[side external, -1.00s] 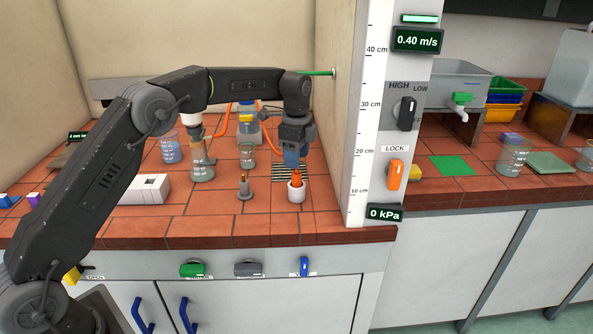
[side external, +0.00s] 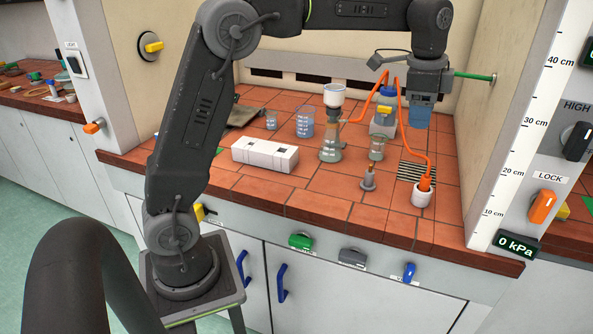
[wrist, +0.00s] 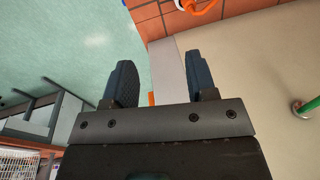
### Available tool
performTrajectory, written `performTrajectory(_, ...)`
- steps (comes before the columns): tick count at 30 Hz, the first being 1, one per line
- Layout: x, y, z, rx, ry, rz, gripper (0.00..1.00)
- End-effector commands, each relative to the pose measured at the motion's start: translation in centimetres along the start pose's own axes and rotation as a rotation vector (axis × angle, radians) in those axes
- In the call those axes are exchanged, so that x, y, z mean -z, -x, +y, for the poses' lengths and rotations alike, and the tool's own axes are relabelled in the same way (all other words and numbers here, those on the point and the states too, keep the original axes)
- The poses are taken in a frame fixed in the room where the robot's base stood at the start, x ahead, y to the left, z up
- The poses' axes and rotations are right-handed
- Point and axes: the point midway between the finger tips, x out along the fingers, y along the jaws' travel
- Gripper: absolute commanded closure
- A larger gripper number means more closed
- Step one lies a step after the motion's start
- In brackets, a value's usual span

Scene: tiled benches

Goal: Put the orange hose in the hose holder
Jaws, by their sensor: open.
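The orange hose (side external: 403,128) runs from a blue-topped bottle (side external: 384,120) in loops over the tiled bench. Its thicker orange end (side external: 425,184) stands roughly upright in the white round hose holder (side external: 421,198), near the front right of the bench. My gripper (side external: 418,118) hangs above and behind the holder, clear of the hose end. In the wrist view its two dark fingers (wrist: 154,82) are apart with nothing between them. Part of the orange hose (wrist: 207,8) shows at the top edge of that view.
A glass flask (side external: 330,145) with a funnel, a small beaker (side external: 377,148) and a grey stand (side external: 368,181) are left of the holder. A white block (side external: 264,154) lies farther left. The side wall and a green rod (side external: 472,77) are close right of my gripper.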

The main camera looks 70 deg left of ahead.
Motion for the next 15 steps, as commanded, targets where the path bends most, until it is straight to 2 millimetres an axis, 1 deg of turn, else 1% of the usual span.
performTrajectory(1, -1.2, 1.5, 1.9, 0.023, 0.06, 0.019, 0.48)
performTrajectory(3, -2.7, 2.7, 4.3, 0.048, 0.151, 0.045, 0.48)
performTrajectory(5, -4.1, 3.5, 6.4, 0.068, 0.228, 0.07, 0.48)
performTrajectory(7, -5.8, 4.0, 8.9, 0.089, 0.318, 0.101, 0.48)
performTrajectory(11, -9.2, 3.9, 13.8, 0.118, 0.485, 0.164, 0.48)
performTrajectory(12, -10.2, 3.6, 15.2, 0.126, 0.536, 0.186, 0.48)
performTrajectory(15, -12.6, 2.4, 18.5, 0.138, 0.653, 0.236, 0.48)
